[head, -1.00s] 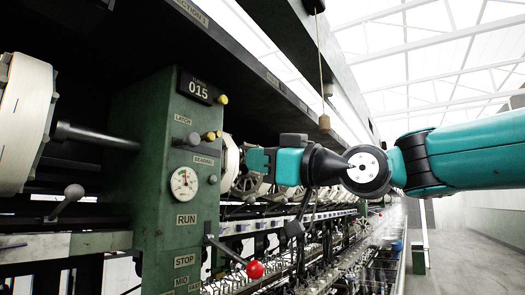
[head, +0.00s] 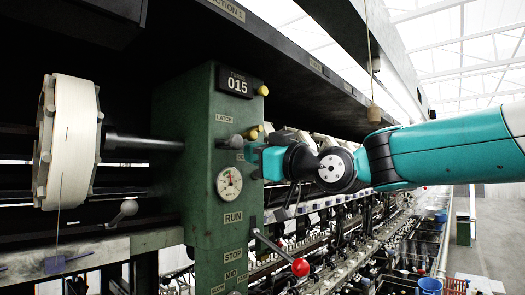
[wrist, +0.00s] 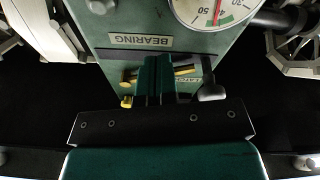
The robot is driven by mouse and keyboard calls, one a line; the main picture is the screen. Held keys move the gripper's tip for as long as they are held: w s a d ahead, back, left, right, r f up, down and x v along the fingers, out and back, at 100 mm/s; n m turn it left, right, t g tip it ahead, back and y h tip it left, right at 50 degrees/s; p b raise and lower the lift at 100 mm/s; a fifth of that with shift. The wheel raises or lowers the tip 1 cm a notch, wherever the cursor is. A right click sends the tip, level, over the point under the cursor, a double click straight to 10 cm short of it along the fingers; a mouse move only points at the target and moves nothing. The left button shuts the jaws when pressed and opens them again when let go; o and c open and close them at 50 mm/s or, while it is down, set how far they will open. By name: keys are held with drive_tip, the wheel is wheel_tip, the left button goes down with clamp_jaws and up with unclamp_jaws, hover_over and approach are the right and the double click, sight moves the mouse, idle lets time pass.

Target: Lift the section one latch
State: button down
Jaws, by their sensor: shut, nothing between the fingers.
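The section one latch is on the green post (head: 205,200), by a small LATCH label (head: 224,118). It shows as a grey knob (head: 233,142) with brass pieces (head: 251,133) beside it. My gripper (head: 256,162) is at the post's right side, just below the brass pieces. In the wrist view, the shut, empty fingers (wrist: 156,78) are in front of the brass bar (wrist: 186,71), and the grey knob (wrist: 212,90) is to their right. The fingers hide part of the bar and the label. I cannot tell whether they touch it.
A pressure gauge (head: 229,182) and a red-ball lever (head: 300,267) are on the post below my gripper. A white reel (head: 72,140) is on the left. A wooden pull (head: 374,113) hangs on a cord above my arm. An aisle lies open at the far right.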

sight(255, 138)
drive_tip(key=shift+r, duration=0.2)
drive_tip(key=shift+s+a+r, duration=0.1)
drive_tip(key=shift+r, duration=0.25)
idle(0.4)
drive_tip(key=shift+s+a+r+p, duration=0.1)
drive_tip(key=shift+r+p, duration=0.1)
drive_tip(key=shift+r, duration=0.3)
drive_tip(key=shift+s+a+r+p, duration=0.1)
drive_tip(key=shift+r+p, duration=0.1)
drive_tip(key=shift+r, duration=0.25)
drive_tip(key=shift+w+d+r+p, duration=0.1)
drive_tip(key=shift+r+p, duration=0.4)
drive_tip(key=shift+r, duration=0.55)
